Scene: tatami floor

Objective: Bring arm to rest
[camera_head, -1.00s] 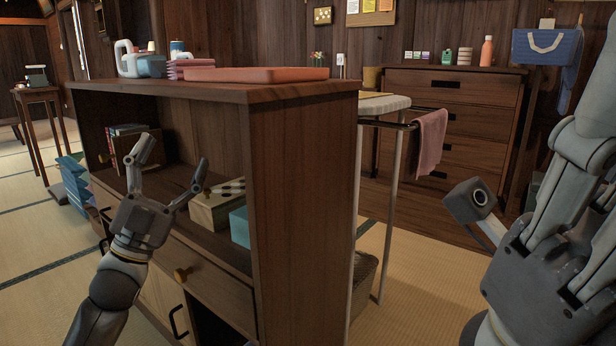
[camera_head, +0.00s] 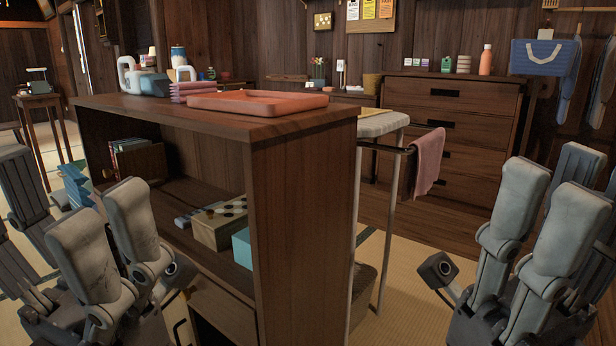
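My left gripper (camera_head: 82,200) stands upright at the lower left, close to the camera. Its grey fingers point up and stand apart, with nothing seen between them. My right gripper (camera_head: 552,185) stands upright in the same way at the lower right, with fingers apart and empty. A small dark block with a round lens sits beside each gripper. Both grippers look clear of the furniture, but the left one hides part of the shelf unit's (camera_head: 300,210) left front, and I cannot judge the gap there. The lower arms are out of view.
The wooden unit stands between my grippers. A salmon tray (camera_head: 258,101) and folded pink cloths (camera_head: 190,91) lie on top; a spotted box (camera_head: 220,224) and blue box (camera_head: 242,248) are inside. A stool (camera_head: 383,124), pink towel (camera_head: 428,160) and drawer chest (camera_head: 470,110) stand behind.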

